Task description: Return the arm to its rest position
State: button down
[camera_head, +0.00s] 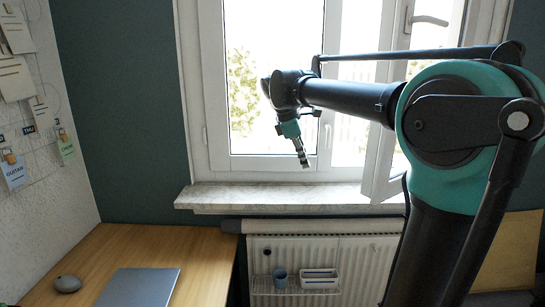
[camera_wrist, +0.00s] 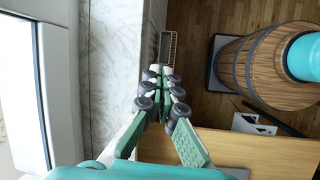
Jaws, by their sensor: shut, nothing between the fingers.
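My arm reaches in from the right in the head view, its dark forearm stretched leftward in front of the window. My gripper (camera_head: 302,158) hangs from the wrist, pointing down and slightly right, above the window sill. It is shut and empty. In the wrist view my gripper (camera_wrist: 166,76) shows its two green-and-white fingers with their tips together. The tips are apart from everything around them. No piano shows in either view.
A white window (camera_head: 213,100) has an open sash at right. A marble sill (camera_head: 290,194) lies below it, over a radiator (camera_head: 370,262). A wooden desk (camera_head: 210,255) bears a closed laptop (camera_head: 140,287) and a mouse (camera_head: 68,283). A wooden barrel (camera_wrist: 265,68) stands on the floor.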

jog(key=s+d+f+m+t+y, duration=0.1)
jog(key=s+d+f+m, duration=0.2)
jog(key=f, duration=0.7)
jog(key=s+d+f+m+y, duration=0.1)
jog(key=s+d+f+m, duration=0.2)
jog(key=s+f+m, duration=0.4)
jog(key=s+d+f+m+t+y, duration=0.1)
jog(key=s+d+f+m+y, duration=0.1)
jog(key=s+f+m, duration=0.4)
jog(key=s+d+f, duration=0.1)
jog(key=s+f, duration=0.3)
jog(key=f, duration=0.5)
jog(key=shift+s+t, duration=0.3)
jog(key=shift+s, duration=0.05)
